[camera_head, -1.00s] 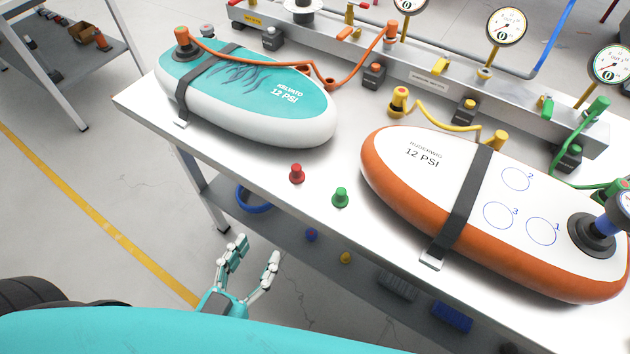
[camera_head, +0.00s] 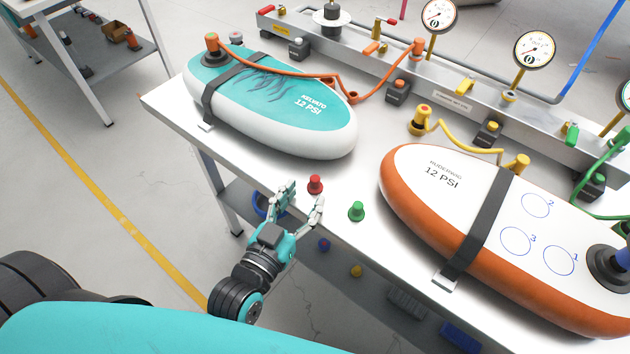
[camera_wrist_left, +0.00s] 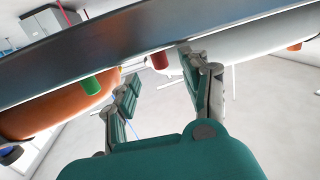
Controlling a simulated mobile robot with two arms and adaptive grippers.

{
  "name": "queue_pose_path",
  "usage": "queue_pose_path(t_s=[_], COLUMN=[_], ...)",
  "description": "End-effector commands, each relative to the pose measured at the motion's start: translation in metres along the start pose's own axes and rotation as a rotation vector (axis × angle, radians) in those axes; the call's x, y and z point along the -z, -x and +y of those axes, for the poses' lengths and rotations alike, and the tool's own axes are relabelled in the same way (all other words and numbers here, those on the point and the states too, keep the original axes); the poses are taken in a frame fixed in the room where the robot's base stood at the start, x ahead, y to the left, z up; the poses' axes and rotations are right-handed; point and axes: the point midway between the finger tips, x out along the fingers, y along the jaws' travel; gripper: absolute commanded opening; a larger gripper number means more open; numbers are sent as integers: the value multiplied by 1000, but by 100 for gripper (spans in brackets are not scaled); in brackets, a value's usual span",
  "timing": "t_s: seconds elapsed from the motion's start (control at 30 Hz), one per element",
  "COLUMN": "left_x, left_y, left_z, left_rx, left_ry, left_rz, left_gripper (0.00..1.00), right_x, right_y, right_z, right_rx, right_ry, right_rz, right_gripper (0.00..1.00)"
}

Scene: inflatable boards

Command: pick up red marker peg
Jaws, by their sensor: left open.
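The red marker peg (camera_head: 315,184) stands upright on the white table near its front edge, between the two boards. In the left wrist view the red peg (camera_wrist_left: 160,60) shows beyond the fingertips, between the two fingers. My left gripper (camera_head: 302,199) is open and empty at the table's front edge, just short of the red peg and apart from it. It also shows in the left wrist view (camera_wrist_left: 158,70) with its fingers spread. A green peg (camera_head: 356,211) stands to the right of the red one. My right gripper is not in view.
A teal and white board (camera_head: 325,136) lies behind the red peg, and an orange and white board (camera_head: 400,205) lies to the right. The table edge (camera_head: 185,135) runs close by. A lower shelf holds a blue peg (camera_head: 324,245) and a yellow peg (camera_head: 356,271).

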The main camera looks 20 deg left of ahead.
Motion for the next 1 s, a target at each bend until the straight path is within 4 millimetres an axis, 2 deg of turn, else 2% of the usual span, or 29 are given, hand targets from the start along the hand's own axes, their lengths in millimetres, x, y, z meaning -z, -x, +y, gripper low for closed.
queue_pose_path(t_s=[0.2, 0.3, 0.57, 0.93, 1.0], left_x=[5, 5, 4, 4, 4], left_y=[-34, -43, -45, -45, -45], left_z=[-1, -1, -1, -1, -1], left_rx=[1, 1, 0, 0, 0], left_ry=[3, 2, 1, 1, 1], left_rz=[3, 2, 0, 0, -1], left_gripper=[47, 47, 47, 0, 0], right_x=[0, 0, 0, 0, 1], right_y=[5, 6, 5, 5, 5], right_z=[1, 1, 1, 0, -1], right_rx=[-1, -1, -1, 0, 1], right_ry=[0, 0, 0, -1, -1], right_rz=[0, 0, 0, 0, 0], right_gripper=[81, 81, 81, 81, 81])
